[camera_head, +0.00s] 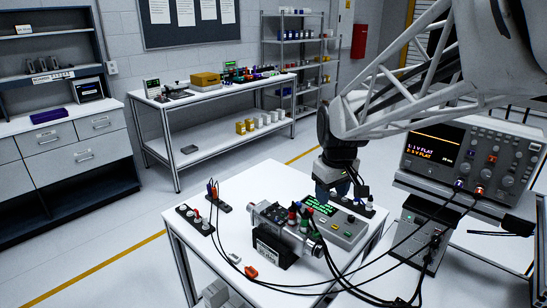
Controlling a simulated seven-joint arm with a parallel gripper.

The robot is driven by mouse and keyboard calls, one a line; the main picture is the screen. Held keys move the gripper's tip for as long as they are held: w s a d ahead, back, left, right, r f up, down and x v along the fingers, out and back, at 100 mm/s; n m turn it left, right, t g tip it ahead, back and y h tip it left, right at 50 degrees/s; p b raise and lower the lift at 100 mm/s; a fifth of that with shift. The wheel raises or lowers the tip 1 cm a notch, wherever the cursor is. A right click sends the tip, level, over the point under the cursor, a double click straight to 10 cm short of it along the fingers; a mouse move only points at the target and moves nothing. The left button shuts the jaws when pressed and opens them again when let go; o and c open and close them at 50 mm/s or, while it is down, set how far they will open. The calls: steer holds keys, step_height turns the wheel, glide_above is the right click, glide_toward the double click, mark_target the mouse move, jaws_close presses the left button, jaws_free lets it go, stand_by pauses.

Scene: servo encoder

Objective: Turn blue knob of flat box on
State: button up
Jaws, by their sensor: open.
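A grey flat box (341,235) with a green-lit display (318,205) and small controls on its top lies on the white table (240,187). I cannot make out a blue knob on its top for certain. My gripper (333,196) points down over the back part of this box, close above it, and hides part of its top. The jaws are open, and nothing shows between them. Whether a finger touches the box cannot be told. A servo fixture (284,232) with red and green plugs stands just left of the box.
An oscilloscope (472,160) stands at right, with another grey box (417,243) in front of it. Black cables (400,292) run across the front right. Small connector strips (194,219) lie at the table's left, with an orange piece (251,272) near the front.

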steer(key=w+a+f+n, duration=0.1)
steer(key=w+f, duration=0.2)
steer(key=w, duration=0.3)
steer(key=w+a+f+n, duration=0.1)
steer(key=w+f+n, duration=0.1)
steer(key=w, duration=0.5)
steer(key=n+g, duration=0.1)
steer(key=n, duration=0.2)
glide_above(298, 203)
step_height(298, 203, down, 9)
steer(key=shift+r, duration=0.15)
steer(key=shift+f, duration=0.2)
steer(key=shift+f, duration=3.75)
steer(key=shift+c, duration=0.5)
steer(key=c, duration=0.8)
steer(key=shift+c, duration=0.2)
